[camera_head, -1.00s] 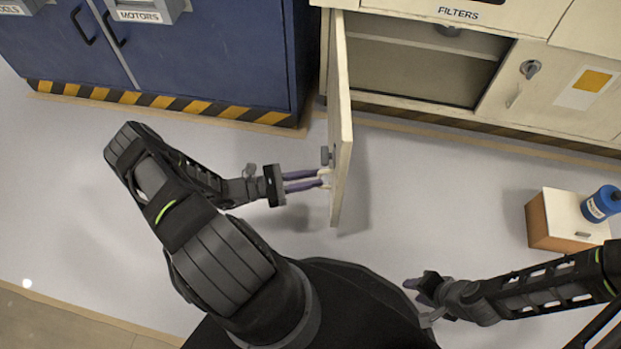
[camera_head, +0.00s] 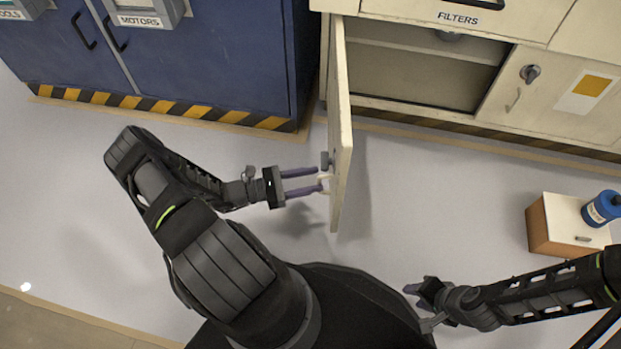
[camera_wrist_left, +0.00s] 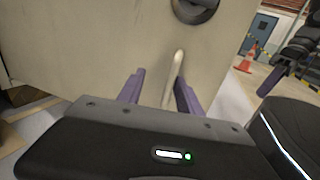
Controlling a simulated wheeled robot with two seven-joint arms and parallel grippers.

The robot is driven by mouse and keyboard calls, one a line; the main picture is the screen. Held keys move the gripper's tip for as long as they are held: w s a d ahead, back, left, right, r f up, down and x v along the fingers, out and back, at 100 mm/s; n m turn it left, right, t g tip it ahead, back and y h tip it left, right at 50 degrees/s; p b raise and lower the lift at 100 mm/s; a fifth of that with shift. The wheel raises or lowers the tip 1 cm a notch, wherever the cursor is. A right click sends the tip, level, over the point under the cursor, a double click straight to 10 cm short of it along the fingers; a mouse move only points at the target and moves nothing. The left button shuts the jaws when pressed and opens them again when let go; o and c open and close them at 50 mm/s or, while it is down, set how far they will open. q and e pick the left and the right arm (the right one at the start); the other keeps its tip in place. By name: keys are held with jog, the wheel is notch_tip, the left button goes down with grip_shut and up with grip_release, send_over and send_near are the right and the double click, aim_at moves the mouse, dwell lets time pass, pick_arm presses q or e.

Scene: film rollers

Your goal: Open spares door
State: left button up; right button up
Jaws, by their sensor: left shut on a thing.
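The beige cabinet door (camera_head: 340,130) stands swung wide open, roughly square to the cabinet front, left of the open compartment (camera_head: 425,72) in the head view. No spares label shows on it. My left gripper (camera_head: 321,180) is at the door's outer face near its free edge, shut on the pale bar handle (camera_wrist_left: 174,75). In the left wrist view the handle runs between the two purple fingers, below a dark round knob (camera_wrist_left: 196,6). My right gripper (camera_head: 412,289) is away from the door, low over the floor; its finger gap is not clear.
A blue cabinet (camera_head: 200,60) stands left of the door. A closed beige door (camera_head: 545,95) with a knob is to the right. The floor between is clear.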

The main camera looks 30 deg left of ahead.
pick_arm(q)
jog(key=v, duration=0.7)
jog(key=shift+s+a+p, duration=0.25)
jog(key=shift+a+p, duration=0.05)
jog(key=shift+p, duration=0.15)
